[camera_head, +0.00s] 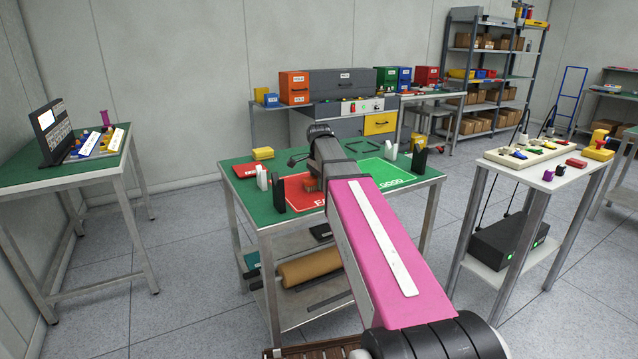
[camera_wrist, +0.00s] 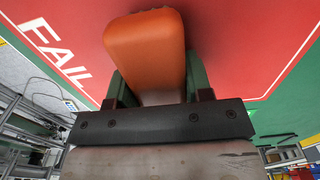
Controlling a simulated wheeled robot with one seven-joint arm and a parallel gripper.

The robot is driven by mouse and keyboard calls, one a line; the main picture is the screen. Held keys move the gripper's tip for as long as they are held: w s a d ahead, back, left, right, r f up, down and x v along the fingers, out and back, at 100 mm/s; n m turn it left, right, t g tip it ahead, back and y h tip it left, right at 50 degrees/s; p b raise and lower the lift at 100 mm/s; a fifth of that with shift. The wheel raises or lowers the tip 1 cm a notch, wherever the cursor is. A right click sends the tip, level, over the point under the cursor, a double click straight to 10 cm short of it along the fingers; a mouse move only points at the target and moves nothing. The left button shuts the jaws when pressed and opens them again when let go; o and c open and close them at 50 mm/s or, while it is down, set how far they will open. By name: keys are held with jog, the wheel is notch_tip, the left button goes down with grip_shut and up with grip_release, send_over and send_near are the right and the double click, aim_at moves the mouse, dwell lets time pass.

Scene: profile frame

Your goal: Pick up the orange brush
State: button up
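The orange brush (camera_wrist: 147,45) fills the upper middle of the wrist view, over the red FAIL mat (camera_wrist: 240,30). Its near part narrows in between the greenish fingers of my gripper (camera_wrist: 162,92), one on each side. The fingers look very close to its sides; whether they press on it cannot be told. In the head view my arm reaches over the green-topped table (camera_head: 238,184), with its end above the red mat (camera_head: 296,196). The brush is not clearly seen there, as my arm hides much of that spot.
Dark upright holders (camera_head: 278,192) and white pieces (camera_head: 262,178) stand close to the left of my arm's end. More upright pieces (camera_head: 419,160) stand on the right by the green mat (camera_head: 385,173).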

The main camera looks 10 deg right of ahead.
jog(key=shift+r, duration=0.1)
jog(key=shift+c, duration=0.4)
jog(key=shift+r, duration=0.4)
notch_tip(320, 180, up, 4)
jog(key=shift+f, duration=0.2)
jog(key=a+r, duration=0.6)
jog(key=a, duration=0.5)
jog(key=shift+s+a+r, duration=0.2)
jog(key=shift+a+r, duration=0.05)
jog(key=shift+a, duration=0.1)
jog(key=shift+o, duration=0.8)
